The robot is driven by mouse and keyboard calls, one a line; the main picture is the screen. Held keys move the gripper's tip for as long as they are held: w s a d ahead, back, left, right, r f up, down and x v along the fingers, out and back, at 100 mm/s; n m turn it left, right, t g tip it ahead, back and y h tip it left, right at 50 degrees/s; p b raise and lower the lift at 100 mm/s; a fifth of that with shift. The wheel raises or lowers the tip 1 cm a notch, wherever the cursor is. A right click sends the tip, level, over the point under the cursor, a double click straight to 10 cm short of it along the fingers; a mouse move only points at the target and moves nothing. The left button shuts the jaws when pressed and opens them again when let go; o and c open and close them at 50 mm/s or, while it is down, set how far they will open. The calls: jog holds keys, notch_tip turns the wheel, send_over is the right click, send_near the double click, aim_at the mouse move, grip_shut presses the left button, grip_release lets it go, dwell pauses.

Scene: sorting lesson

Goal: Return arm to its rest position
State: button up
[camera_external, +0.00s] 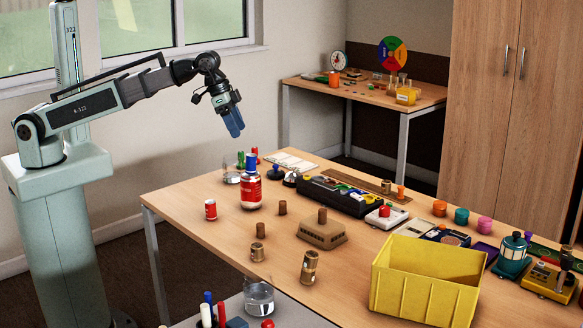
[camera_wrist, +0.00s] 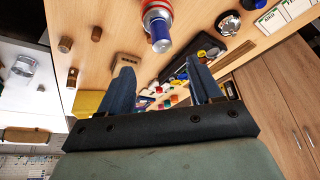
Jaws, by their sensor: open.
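My gripper (camera_external: 233,123) hangs at the end of my arm in the external view, in the air above the far left part of the table (camera_external: 180,197). Its blue fingers point down. In the wrist view my gripper (camera_wrist: 165,92) shows its two blue fingers spread apart, with nothing held between them. A red and white bottle with a blue cap (camera_external: 251,190) stands upright on the table below and a little right of my gripper, apart from it. The bottle also shows at the top of the wrist view (camera_wrist: 158,20).
A yellow bin (camera_external: 425,285) stands at the table's front right. A black tray (camera_external: 340,196), a brown block (camera_external: 322,233) and several small cylinders are spread over the table. A second table (camera_external: 425,97) stands behind, beside a wooden cabinet (camera_external: 500,130). The air around my gripper looks clear.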

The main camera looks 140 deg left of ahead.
jog(key=w+d+f+m+g+h, duration=0.15)
jog(key=w+d+f, duration=0.25)
jog(key=d+f, duration=0.6)
jog(key=w+d+f+m+h, duration=0.15)
jog(key=w+d+f, duration=0.25)
jog(key=d+f, duration=0.65)
jog(key=s+d+f+m+g, duration=0.1)
jog(key=s+d+f+m, duration=0.1)
jog(key=d+f, duration=0.45)
jog(key=s+d+f+m, duration=0.1)
jog(key=s+d+f, duration=0.15)
jog(key=d, duration=0.75)
jog(key=s+d+f+m+g, duration=0.1)
jog(key=s+d+f+m, duration=0.1)
jog(key=d+f, duration=0.5)
jog(key=s+f+g, duration=0.2)
jog(key=s+f, duration=0.4)
jog(key=s, duration=0.4)
jog(key=s+d+f+g, duration=0.1)
jog(key=s+f+g, duration=0.1)
jog(key=s+f, duration=0.5)
jog(key=s+d+f+g, duration=0.1)
jog(key=s+f, duration=0.5)
jog(key=s, duration=0.7)
jog(key=shift+f+g, duration=0.35)
jog(key=shift+g, duration=0.5)
